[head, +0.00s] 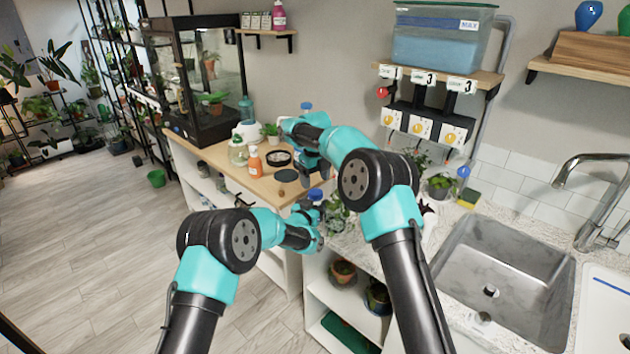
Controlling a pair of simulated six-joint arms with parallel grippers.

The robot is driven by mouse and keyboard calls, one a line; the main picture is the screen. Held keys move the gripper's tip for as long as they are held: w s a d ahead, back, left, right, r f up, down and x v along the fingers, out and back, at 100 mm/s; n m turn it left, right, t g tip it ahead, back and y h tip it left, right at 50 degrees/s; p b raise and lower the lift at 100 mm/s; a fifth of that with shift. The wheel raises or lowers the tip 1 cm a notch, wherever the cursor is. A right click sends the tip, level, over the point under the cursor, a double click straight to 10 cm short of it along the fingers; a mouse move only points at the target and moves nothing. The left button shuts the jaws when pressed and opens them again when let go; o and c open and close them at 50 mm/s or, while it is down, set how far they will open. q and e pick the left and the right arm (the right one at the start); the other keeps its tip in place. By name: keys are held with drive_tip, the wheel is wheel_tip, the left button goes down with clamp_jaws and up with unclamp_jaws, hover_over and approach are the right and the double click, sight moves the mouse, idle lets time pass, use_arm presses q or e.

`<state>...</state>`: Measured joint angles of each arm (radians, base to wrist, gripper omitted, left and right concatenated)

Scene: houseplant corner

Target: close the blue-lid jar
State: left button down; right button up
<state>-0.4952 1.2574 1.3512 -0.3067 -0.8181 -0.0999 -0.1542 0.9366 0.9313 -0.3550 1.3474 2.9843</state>
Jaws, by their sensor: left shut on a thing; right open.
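The blue-lid jar shows mainly as its blue lid (315,194) at the front right of the wooden bench. Its body is mostly hidden by my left gripper, and I cannot tell how the lid sits on it. My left gripper (314,213) is shut on the jar, just below the blue lid. My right gripper (307,178) is open and empty, pointing down a little above and behind the lid. My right arm covers part of the space behind it.
The wooden bench (222,167) holds an orange bottle (255,159), a glass jar (238,152), a dark dish of pale bits (278,158) and a flat dark disc (287,175). Another blue cap (306,106) shows behind my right arm. A leafy plant (336,217) stands close right of the grippers.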

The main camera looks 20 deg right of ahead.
drive_tip(key=shift+c, duration=1.1)
drive_tip(key=n, duration=0.5)
drive_tip(key=shift+r, duration=0.2)
drive_tip(key=n, duration=0.5)
drive_tip(key=shift+r, duration=0.2)
drive_tip(key=n, duration=0.5)
drive_tip(key=shift+r, duration=0.2)
drive_tip(key=n, duration=0.6)
drive_tip(key=shift+r, duration=0.2)
drive_tip(key=n, duration=0.5)
drive_tip(key=shift+r, duration=0.2)
drive_tip(key=n, duration=0.5)
drive_tip(key=shift+r, duration=0.2)
drive_tip(key=n, duration=0.5)
drive_tip(key=shift+r, duration=0.2)
drive_tip(key=n, duration=0.6)
drive_tip(key=shift+r, duration=0.2)
